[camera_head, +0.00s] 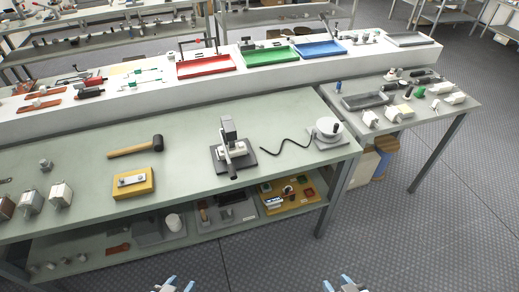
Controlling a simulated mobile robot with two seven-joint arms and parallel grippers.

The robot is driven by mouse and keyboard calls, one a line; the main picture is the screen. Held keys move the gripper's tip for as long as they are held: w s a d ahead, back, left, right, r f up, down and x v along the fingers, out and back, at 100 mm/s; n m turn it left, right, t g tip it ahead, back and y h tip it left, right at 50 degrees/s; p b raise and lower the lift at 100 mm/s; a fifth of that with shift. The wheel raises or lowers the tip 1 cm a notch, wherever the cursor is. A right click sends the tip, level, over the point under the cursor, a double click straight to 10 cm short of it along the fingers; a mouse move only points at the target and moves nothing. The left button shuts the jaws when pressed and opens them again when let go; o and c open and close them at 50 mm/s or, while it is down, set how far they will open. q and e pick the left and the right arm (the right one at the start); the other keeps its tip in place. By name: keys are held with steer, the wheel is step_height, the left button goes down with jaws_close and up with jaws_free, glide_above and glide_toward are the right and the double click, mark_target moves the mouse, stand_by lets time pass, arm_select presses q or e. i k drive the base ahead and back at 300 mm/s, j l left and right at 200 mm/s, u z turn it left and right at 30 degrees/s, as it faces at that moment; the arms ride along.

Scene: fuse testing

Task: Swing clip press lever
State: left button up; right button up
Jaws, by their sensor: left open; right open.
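A small clip press (230,152) with a grey upright body on a dark base plate stands on the green-topped workbench, right of the middle. My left gripper (174,284) shows at the bottom edge, open and empty, over the floor in front of the bench. My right gripper (343,284) is also at the bottom edge, open and empty. Both are well apart from the press.
A mallet (137,147) and a yellow block (134,184) lie left of the press. A round grey device (327,132) with a black cable stands to its right. Red (205,67), green and blue trays sit on the raised back shelf. The bench top around the press is mostly clear.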

mark_target(231, 168)
steer(key=j+z, duration=0.25)
steer(key=k+j+z, duration=0.25)
steer(key=j, duration=0.15)
steer(key=j+z, duration=0.25)
steer(key=k+j, duration=0.2)
steer(key=j, duration=0.2)
steer(key=k+j+z, duration=0.1)
steer(key=j, duration=0.3)
steer(key=k+j, duration=0.3)
steer(key=k+j+z, duration=0.1)
steer(key=k+j, duration=0.15)
steer(key=j, duration=0.2)
